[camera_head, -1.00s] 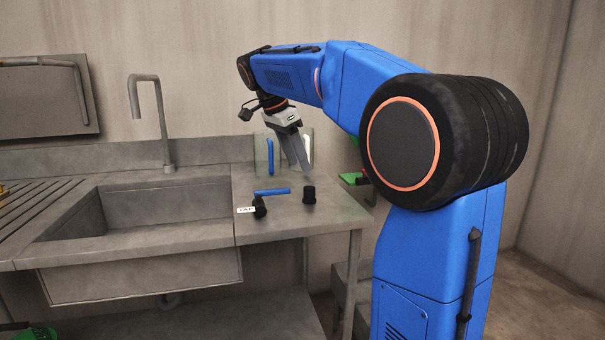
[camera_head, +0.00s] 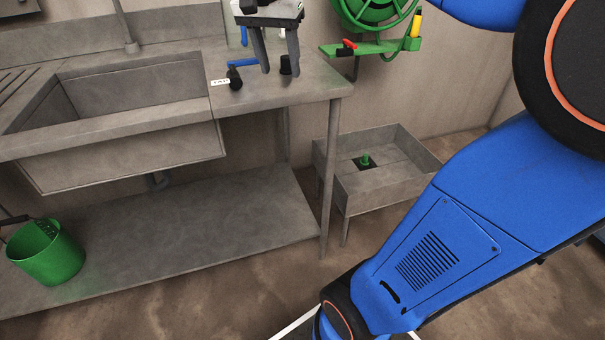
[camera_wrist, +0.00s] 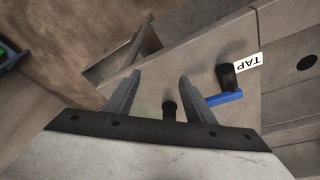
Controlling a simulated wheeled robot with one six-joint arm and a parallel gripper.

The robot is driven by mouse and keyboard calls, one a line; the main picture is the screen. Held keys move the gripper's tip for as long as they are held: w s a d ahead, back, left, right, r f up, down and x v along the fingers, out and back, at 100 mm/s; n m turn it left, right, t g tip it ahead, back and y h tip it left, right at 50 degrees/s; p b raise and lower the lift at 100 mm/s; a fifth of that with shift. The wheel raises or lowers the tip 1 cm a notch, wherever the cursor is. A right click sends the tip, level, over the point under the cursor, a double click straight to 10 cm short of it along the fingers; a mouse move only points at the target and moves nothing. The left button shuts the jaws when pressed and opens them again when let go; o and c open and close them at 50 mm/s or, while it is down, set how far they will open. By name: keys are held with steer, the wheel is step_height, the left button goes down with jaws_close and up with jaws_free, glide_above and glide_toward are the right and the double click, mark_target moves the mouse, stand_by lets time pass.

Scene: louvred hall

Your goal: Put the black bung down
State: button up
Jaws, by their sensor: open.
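The black bung (camera_head: 286,66) is a small dark cylinder standing upright on the grey metal counter, right of the sink. My gripper (camera_head: 279,72) is open over that spot, its two grey fingers pointing down. In the head view the bung shows between the fingers, close to the right one. In the wrist view the bung (camera_wrist: 169,110) also shows between the spread fingers (camera_wrist: 159,78), with clear space on both sides. I cannot tell how far the fingertips are above the counter.
A black tap knob (camera_head: 234,78) with a blue lever (camera_head: 243,64) and a TAP label stands left of the bung. The sink (camera_head: 140,85) is further left. A low floor basin (camera_head: 385,185) with a green fitting (camera_head: 365,160), a green hose reel (camera_head: 376,12) and a green bucket (camera_head: 47,255) are around.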

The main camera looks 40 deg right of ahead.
steer(key=s+a+f+n+t+y, duration=0.1)
steer(key=s+a+f+n, duration=0.2)
steer(key=s+f, duration=0.6)
steer(key=s+a+f+n+t+y, duration=0.1)
steer(key=s+a+f+n+t, duration=0.1)
steer(key=s+f+n, duration=0.5)
step_height(320, 180, down, 4)
steer(key=s+a, duration=0.1)
steer(key=s, duration=0.1)
steer(key=shift+s+a+f+n+y, duration=0.15)
steer(key=shift+s+a+n+y, duration=0.25)
